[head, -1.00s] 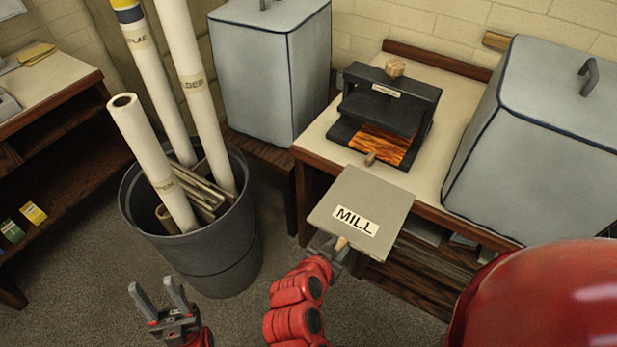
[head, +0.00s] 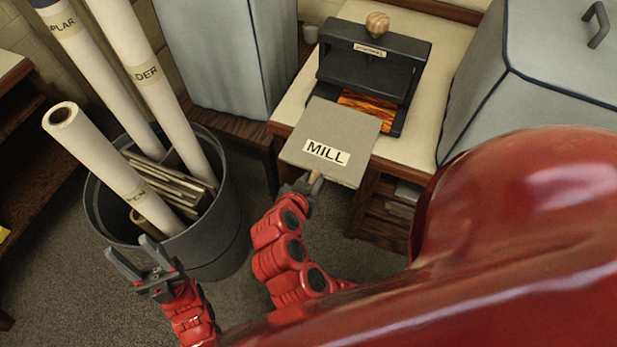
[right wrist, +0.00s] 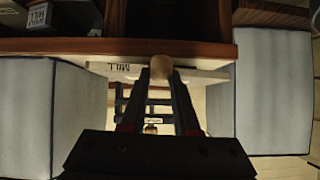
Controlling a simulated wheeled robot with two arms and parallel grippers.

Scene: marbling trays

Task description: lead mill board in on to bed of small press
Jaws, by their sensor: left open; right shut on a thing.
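The mill board (head: 312,128) is a flat grey square with a white "MILL" label and a wooden knob (head: 315,177) at its near edge. My right gripper (head: 305,184) is shut on this knob and holds the board out flat. The board also shows nearly edge-on in the right wrist view (right wrist: 205,76). The small press (head: 372,75) is black with a wooden knob on top. The board's far edge overlaps the front of its bed, where an orange marbled sheet (head: 370,102) shows; I cannot tell whether they touch. My left gripper (head: 128,246) is open and empty, low at left.
A grey bin (head: 215,235) with tall paper rolls and sticks stands at left. Grey covered boxes flank the press, one at left (head: 225,60) and one at right (head: 540,95). The cream tabletop (head: 425,125) is bare right of the press.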

